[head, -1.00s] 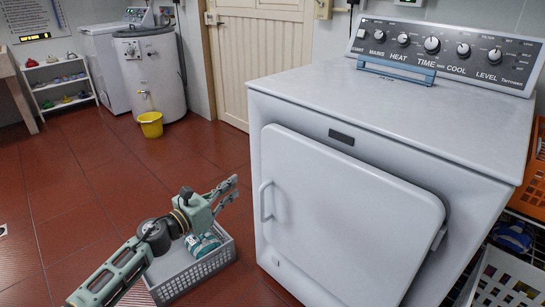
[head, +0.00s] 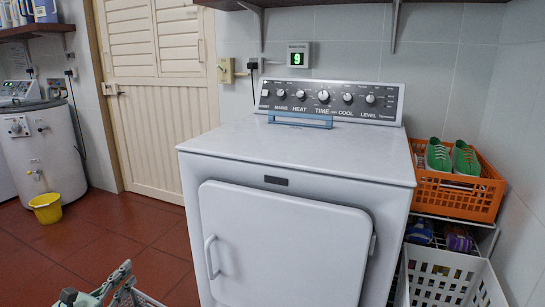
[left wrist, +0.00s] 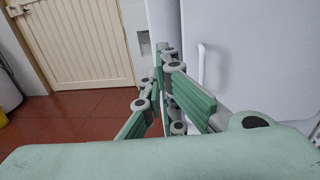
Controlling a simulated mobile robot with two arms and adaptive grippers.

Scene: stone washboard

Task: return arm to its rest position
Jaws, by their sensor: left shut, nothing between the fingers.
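My left gripper (head: 126,275) shows at the bottom left of the head view, pale green with grey joints, in front of the dryer's left side. In the left wrist view its fingers (left wrist: 163,62) come together at the tips with nothing held. They point toward the white dryer (left wrist: 240,45) and the cream door. Most of my left arm is below the head view's edge. My right gripper is in neither view.
The white dryer (head: 295,165) fills the middle, its door closed. An orange crate (head: 455,200) with green shoes is on its right, above a white basket (head: 450,282). A yellow bucket (head: 46,208) stands on the red floor (head: 100,245), which is mostly clear at left.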

